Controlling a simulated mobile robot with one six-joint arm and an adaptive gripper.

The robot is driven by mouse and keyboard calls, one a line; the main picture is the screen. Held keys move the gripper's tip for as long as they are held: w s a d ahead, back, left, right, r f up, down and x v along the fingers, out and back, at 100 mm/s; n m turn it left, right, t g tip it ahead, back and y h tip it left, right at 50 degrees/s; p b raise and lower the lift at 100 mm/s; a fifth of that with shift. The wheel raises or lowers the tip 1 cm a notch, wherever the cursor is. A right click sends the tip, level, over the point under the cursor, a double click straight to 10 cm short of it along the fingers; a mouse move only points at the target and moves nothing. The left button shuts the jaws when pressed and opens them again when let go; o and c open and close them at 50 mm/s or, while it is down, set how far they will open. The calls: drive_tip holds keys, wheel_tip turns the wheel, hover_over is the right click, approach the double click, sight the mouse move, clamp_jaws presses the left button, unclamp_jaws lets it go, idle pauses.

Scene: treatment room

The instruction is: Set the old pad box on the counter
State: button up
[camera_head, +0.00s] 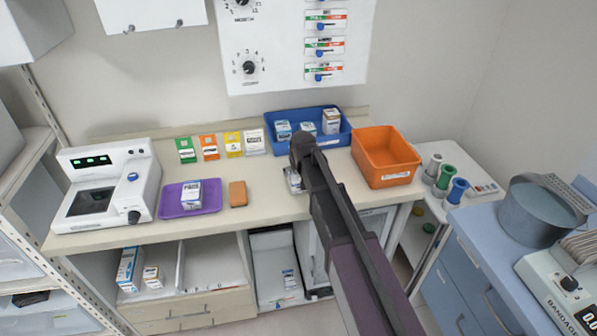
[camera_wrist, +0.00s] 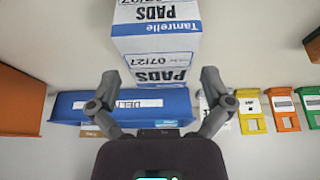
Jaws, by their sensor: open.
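A white and blue pad box (camera_wrist: 155,50) marked PADS 07/27 shows close up in the wrist view. In the head view a white box (camera_head: 293,180) stands on the counter (camera_head: 262,203) in front of the blue bin, partly hidden by my arm. My gripper (camera_wrist: 160,77) is open, its fingers spread on either side of the box's near end, with no grip visible. Another white and blue box (camera_head: 191,193) marked PADS sits in the purple tray (camera_head: 170,212). Its date is too small to read.
A blue bin (camera_head: 270,146) with several boxes stands at the back, beside an orange bin (camera_head: 385,160). Colored cards (camera_head: 209,148) line the wall. An orange block (camera_head: 238,194) lies right of the tray. A device (camera_head: 105,190) stands at the left.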

drive_tip(key=shift+p+v, duration=3.55)
drive_tip(key=shift+v, duration=0.7)
drive_tip(key=shift+s, duration=0.1)
drive_tip(key=s+d+f+m+g+h, duration=0.1)
drive_tip(key=s+d+m+g, duration=0.2)
drive_tip(key=s+d, duration=1.9)
drive_tip(key=shift+d+f+g, duration=0.15)
drive_tip(key=shift+f+g, duration=0.1)
drive_tip(key=shift+g, duration=0.35)
